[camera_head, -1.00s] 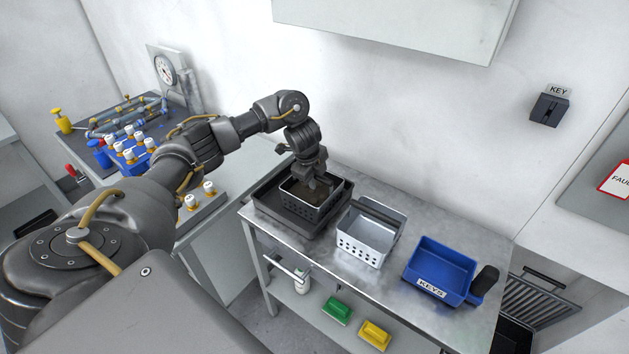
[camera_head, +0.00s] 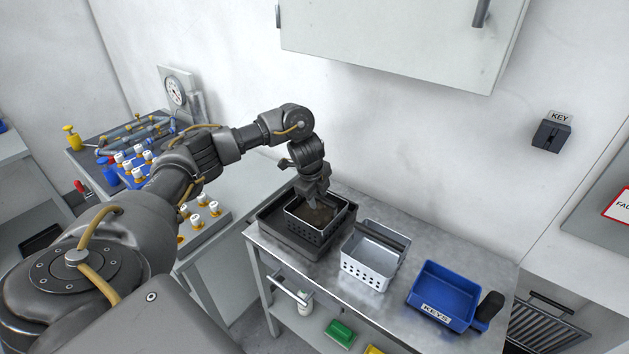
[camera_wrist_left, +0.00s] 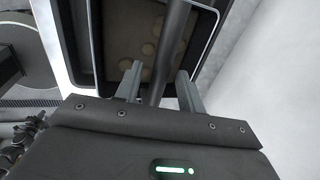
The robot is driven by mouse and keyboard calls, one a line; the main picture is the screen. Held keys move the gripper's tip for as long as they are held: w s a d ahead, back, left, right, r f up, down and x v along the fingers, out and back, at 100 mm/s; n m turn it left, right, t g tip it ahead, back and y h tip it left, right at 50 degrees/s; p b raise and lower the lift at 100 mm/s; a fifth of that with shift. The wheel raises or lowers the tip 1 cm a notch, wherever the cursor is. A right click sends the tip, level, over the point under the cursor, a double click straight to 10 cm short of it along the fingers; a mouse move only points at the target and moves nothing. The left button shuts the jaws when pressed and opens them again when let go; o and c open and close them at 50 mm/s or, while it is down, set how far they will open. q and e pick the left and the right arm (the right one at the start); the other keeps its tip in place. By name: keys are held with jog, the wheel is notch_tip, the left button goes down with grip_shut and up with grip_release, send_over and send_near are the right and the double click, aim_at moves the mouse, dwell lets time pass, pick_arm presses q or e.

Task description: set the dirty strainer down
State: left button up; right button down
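The dirty strainer (camera_head: 302,229), a dark perforated basket with brown dirt inside, sits in the black tray (camera_head: 268,229) at the table's left end. My left gripper (camera_head: 315,202) points down over it. In the left wrist view the gripper's two fingers (camera_wrist_left: 160,88) stand apart on either side of the strainer's dark bar handle (camera_wrist_left: 170,48), with gaps visible beside the bar. Brown dirt with rounded lumps (camera_wrist_left: 125,40) shows below. The gripper hides part of the strainer's back rim in the head view. My right gripper is not in view.
A clean light-grey strainer (camera_head: 366,274) with a dark handle stands just right of the tray on the metal table (camera_head: 400,315). A blue KEYS bin (camera_head: 445,290) is farther right. The wall and a cabinet (camera_head: 400,40) are behind. White-capped bottles (camera_head: 200,208) stand left.

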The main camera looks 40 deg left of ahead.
pick_arm(q)
jog(key=p+v, duration=0.1)
jog(key=v, duration=0.8)
jog(key=shift+s+r, duration=0.1)
jog(key=shift+d, duration=0.15)
